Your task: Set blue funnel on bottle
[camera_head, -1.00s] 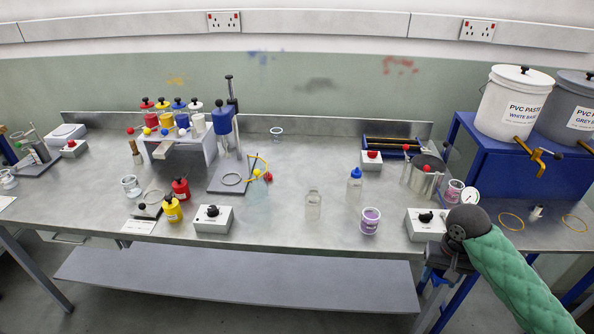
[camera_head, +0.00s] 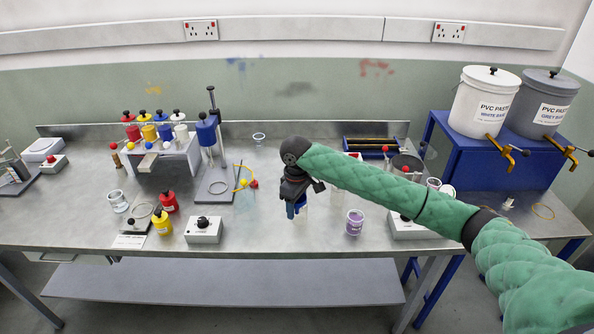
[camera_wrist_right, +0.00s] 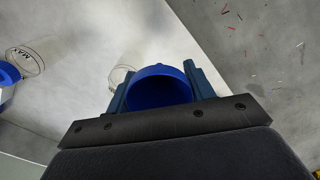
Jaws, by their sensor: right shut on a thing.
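My right gripper (camera_head: 296,208) hangs pointing down over the middle of the table. In the right wrist view, it (camera_wrist_right: 158,88) is shut on the blue funnel (camera_wrist_right: 160,92), whose wide round mouth faces the camera. A clear rounded rim (camera_wrist_right: 120,76) shows partly behind the funnel; I cannot tell whether it is the bottle or whether they touch. In the head view, the gripper covers the clear bottle's spot. Part of another bottle (camera_head: 337,184) shows below my arm, its top hidden. My left gripper is not in view.
A purple-filled cup (camera_head: 355,222) stands right of the gripper. A white control box (camera_head: 204,230), a yellow bottle (camera_head: 162,222) and a red bottle (camera_head: 168,202) stand to the left. A stand with a blue container (camera_head: 207,130) is behind left. The table's front strip is mostly clear.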

